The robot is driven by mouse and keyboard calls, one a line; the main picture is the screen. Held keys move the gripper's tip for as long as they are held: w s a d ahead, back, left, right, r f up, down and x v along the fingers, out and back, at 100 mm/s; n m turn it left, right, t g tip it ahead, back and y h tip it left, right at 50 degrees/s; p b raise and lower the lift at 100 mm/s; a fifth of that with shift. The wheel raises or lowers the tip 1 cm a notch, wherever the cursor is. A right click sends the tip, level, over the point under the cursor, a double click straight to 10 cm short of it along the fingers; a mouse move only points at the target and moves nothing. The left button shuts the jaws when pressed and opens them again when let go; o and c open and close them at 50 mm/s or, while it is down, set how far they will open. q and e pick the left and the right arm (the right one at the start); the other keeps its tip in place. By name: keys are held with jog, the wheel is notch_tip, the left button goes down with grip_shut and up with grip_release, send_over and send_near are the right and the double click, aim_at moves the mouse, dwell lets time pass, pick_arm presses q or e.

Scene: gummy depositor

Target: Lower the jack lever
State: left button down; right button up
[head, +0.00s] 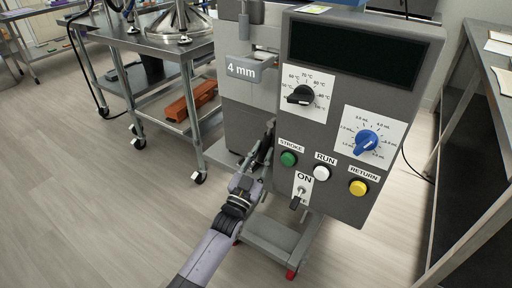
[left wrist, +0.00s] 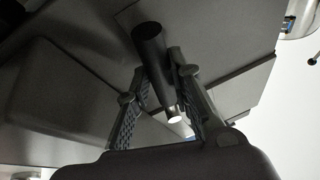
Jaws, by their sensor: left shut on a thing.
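My left gripper (head: 258,155) reaches in from below in the head view, at the lower left edge of the grey depositor cabinet (head: 330,185). In the left wrist view its two fingers (left wrist: 161,78) stand on either side of a dark round bar, the jack lever (left wrist: 152,52), and are shut on it. The lever slants through the jaws, and its pale end (left wrist: 176,117) points toward the palm. In the head view the gripper and cabinet largely hide the lever. My right gripper is not in view.
The cabinet front carries a green button (head: 288,159), a white button (head: 321,173), a yellow button (head: 358,188), dials and a toggle switch. A steel cart (head: 150,45) stands at the left, and a bench (head: 487,75) at the right. The floor at lower left is clear.

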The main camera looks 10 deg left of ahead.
aim_at(271, 112)
pick_arm(q)
jog(key=shift+d+r+n+y, duration=0.3)
jog(key=shift+d+r+n, duration=0.15)
jog(key=shift+r+n, duration=0.3)
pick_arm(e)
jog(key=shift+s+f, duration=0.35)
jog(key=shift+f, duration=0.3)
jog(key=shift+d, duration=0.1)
pick_arm(q)
jog(key=c, duration=1.7)
grip_release()
jog(key=shift+d, duration=0.15)
jog(key=shift+o, duration=1.2)
jog(key=shift+f, duration=0.2)
jog(key=shift+o, duration=0.2)
jog(key=shift+f, duration=0.1)
jog(key=shift+s, duration=0.1)
notch_tip(271, 112, up, 10)
jog(key=shift+r, duration=0.1)
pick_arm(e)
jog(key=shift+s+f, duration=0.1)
